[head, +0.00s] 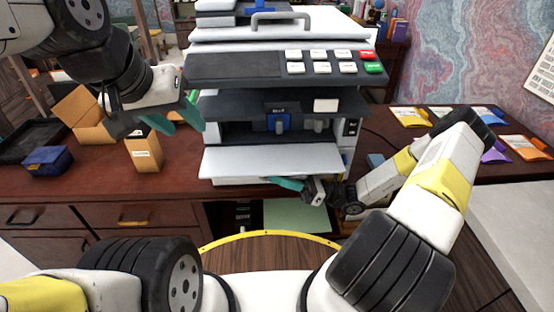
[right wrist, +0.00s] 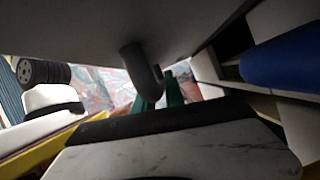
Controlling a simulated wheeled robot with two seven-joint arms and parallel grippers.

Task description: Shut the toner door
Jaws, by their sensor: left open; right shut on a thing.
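The toner door (head: 270,160) is a white panel on the front of the printer (head: 225,70). It is folded down, close to level, and the bay above it is open. A blue-fronted cartridge (head: 279,121) shows in that bay. My right gripper (head: 288,184) is at the door's front edge, below its right half. In the right wrist view the door's underside (right wrist: 80,35) spans the top, and its dark curved handle (right wrist: 143,75) hangs at my green fingertips (right wrist: 162,92), which are shut on it. My left gripper (head: 176,118) is open and empty, left of the printer.
A small carton (head: 144,150) stands just below my left gripper. An open cardboard box (head: 82,112), a blue box (head: 47,160) and a black tray (head: 28,138) are at left. Coloured packets (head: 410,117) lie at right. A green sheet (head: 297,216) lies below the desk edge.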

